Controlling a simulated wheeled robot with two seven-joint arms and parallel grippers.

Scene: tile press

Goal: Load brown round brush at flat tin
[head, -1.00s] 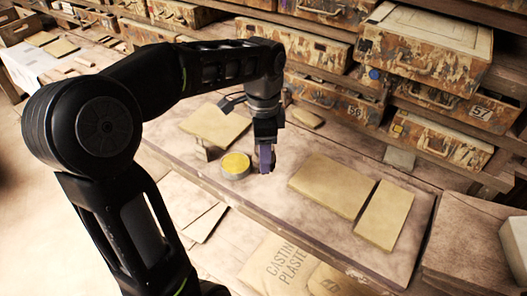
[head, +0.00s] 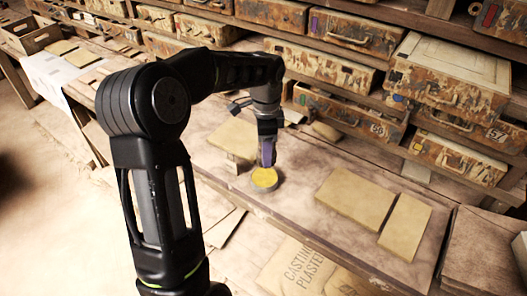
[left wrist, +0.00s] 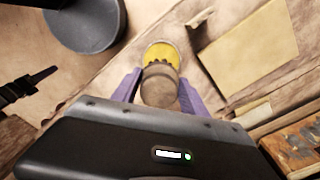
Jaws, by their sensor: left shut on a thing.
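The flat tin (head: 264,179) is a low grey round tin with yellow inside, on the workbench near its front edge. My left gripper (head: 267,160), with purple fingers, points down right over the tin's back part. In the left wrist view, my left gripper (left wrist: 160,92) is shut on the brown round brush (left wrist: 160,86), a short brown cylinder seen end-on. Its far end lies in front of the yellow in the tin (left wrist: 165,51); I cannot tell whether it touches. In the head view the fingers hide the brush. My right gripper is not in view.
A tan slab (head: 356,195) and a narrower one (head: 405,227) lie to the right of the tin. Another tan board (head: 232,138) lies behind to the left. Shelves of worn drawers (head: 350,115) stand behind the bench. A casting plaster bag (head: 300,268) lies below the front edge.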

